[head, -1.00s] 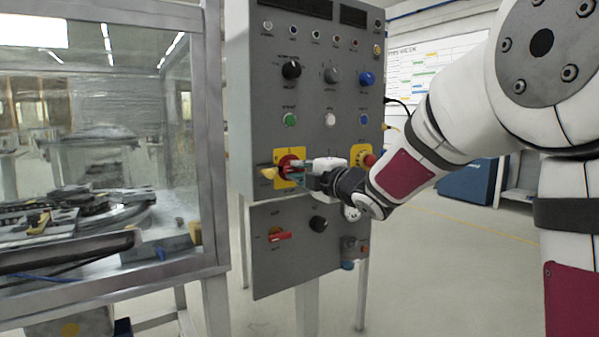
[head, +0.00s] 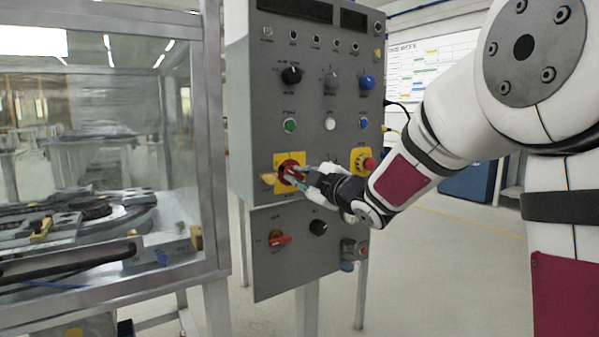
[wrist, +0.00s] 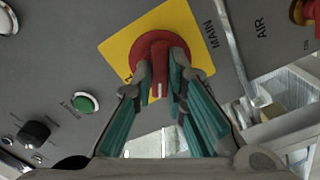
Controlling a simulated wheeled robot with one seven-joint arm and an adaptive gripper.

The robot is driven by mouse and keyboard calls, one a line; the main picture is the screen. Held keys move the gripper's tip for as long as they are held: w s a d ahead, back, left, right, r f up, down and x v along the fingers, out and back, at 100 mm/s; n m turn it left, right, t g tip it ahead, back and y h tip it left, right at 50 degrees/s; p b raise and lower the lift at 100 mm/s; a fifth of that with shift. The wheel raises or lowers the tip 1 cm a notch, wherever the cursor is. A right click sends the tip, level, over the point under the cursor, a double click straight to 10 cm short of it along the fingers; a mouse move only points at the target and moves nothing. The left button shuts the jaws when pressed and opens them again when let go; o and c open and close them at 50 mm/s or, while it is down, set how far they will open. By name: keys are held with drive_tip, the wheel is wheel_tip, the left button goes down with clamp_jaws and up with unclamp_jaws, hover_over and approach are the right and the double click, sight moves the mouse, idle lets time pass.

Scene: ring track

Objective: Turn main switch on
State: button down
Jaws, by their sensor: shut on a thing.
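The main switch (wrist: 155,52) is a red rotary knob on a yellow square plate (wrist: 190,28), with the word MAIN beside it in the wrist view. In the head view the red knob (head: 291,166) shows on the grey control panel, partly covered by my fingers. My gripper (wrist: 161,75) is shut on the knob's handle, with one teal-padded finger on each side of it. In the head view my gripper (head: 296,175) reaches the knob from the right.
Right of the main switch is a red knob on a yellow plate (head: 363,160). A green button (head: 290,125) and a black knob (head: 291,75) are above. A red-handled switch (head: 279,239) is below. A glass-walled cabinet (head: 215,150) stands close on the left.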

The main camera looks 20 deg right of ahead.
drive_tip(key=m+p, duration=0.3)
drive_tip(key=m, duration=0.3)
drive_tip(key=m+p, duration=0.3)
drive_tip(key=m, duration=0.3)
drive_tip(key=shift+p, duration=0.4)
drive_tip(key=shift+f, duration=0.1)
drive_tip(key=c, duration=1.6)
unclamp_jaws()
drive_tip(key=v, duration=1.2)
